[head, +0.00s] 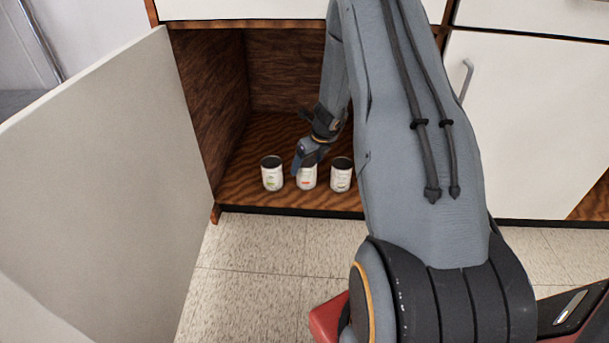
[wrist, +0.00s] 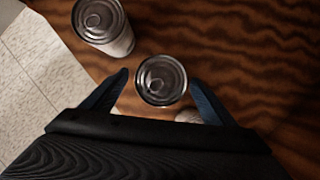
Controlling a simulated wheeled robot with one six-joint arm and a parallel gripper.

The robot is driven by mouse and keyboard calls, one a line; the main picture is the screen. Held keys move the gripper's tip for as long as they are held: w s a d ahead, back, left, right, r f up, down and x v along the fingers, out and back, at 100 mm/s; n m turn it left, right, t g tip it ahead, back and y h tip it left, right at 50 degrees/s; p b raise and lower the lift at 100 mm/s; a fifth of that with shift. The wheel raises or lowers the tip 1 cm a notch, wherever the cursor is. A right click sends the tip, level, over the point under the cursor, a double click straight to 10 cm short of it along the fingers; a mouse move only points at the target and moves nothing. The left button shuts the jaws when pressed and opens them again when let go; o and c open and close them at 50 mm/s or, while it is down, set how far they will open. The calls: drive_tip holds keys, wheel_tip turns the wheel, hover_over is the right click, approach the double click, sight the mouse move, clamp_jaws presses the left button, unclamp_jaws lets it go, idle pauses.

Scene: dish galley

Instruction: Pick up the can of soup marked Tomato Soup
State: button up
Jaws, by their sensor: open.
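Three white-labelled cans stand upright in a row on the cabinet floor. In the head view, the middle can (head: 307,181) bears a reddish mark; the lettering is too small to read, so I cannot confirm which is Tomato Soup. The left can (head: 272,176) and the right can (head: 341,176) have greenish marks. My gripper (head: 298,162) is at the middle can and partly hides its top. In the wrist view, my open gripper (wrist: 159,76) has its fingers on either side of one can's metal lid (wrist: 161,80). Contact cannot be told.
The wooden cabinet floor (head: 262,135) is clear behind the cans. The open white door (head: 110,170) stands to the left. A second can (wrist: 103,22) is at upper left in the wrist view; a third (wrist: 188,116) is mostly hidden by my gripper.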

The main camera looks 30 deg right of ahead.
drive_tip(key=shift+b+x, duration=2.4)
drive_tip(key=shift+x, duration=0.9)
drive_tip(key=shift+s, duration=0.1)
drive_tip(key=c, duration=1.5)
drive_tip(key=shift+r, duration=0.15)
